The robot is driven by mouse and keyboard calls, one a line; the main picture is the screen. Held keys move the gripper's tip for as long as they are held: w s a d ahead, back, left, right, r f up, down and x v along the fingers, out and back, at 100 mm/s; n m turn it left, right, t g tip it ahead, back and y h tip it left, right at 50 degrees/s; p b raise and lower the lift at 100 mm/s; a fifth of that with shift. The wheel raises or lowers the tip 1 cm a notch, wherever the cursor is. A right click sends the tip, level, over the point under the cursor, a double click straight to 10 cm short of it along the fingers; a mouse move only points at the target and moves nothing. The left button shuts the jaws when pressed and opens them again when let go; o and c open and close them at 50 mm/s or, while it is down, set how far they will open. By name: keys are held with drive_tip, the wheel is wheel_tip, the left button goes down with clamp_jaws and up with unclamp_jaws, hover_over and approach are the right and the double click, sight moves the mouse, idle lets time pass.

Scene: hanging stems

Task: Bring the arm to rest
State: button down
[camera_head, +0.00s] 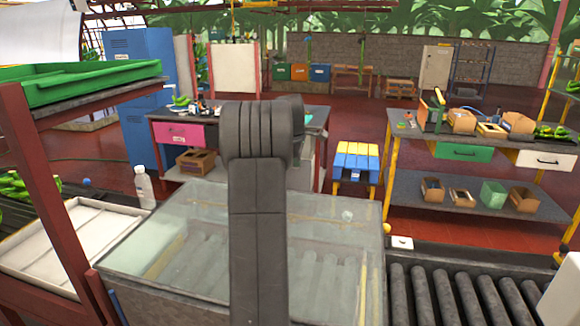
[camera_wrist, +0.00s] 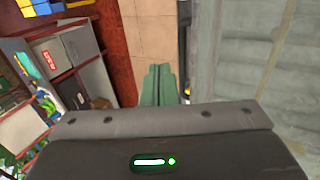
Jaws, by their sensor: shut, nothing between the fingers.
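My arm (camera_head: 257,200) stands upright in the middle of the head view, its dark grey links bent over at the top. My gripper (camera_wrist: 160,69) shows in the wrist view as two green fingers lying side by side, shut with nothing between them. A tan surface lies behind the fingertips. In the head view my gripper is not visible.
A glass-topped case (camera_head: 190,235) stands close around my arm, with a roller conveyor (camera_head: 465,295) to its right. At left are a white tray (camera_head: 70,235), a bottle (camera_head: 144,188) and a green tray (camera_head: 90,80) on a red frame. Benches stand behind; red floor lies between.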

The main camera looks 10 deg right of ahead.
idle(0.3)
wheel_tip(320, 180, down, 14)
drive_tip(key=w+d, duration=0.1)
drive_tip(key=w, duration=0.1)
drive_tip(key=shift+w+r+p, duration=0.15)
drive_tip(key=shift+w+p, duration=0.05)
drive_tip(key=shift+p, duration=0.15)
drive_tip(key=shift+r, duration=0.1)
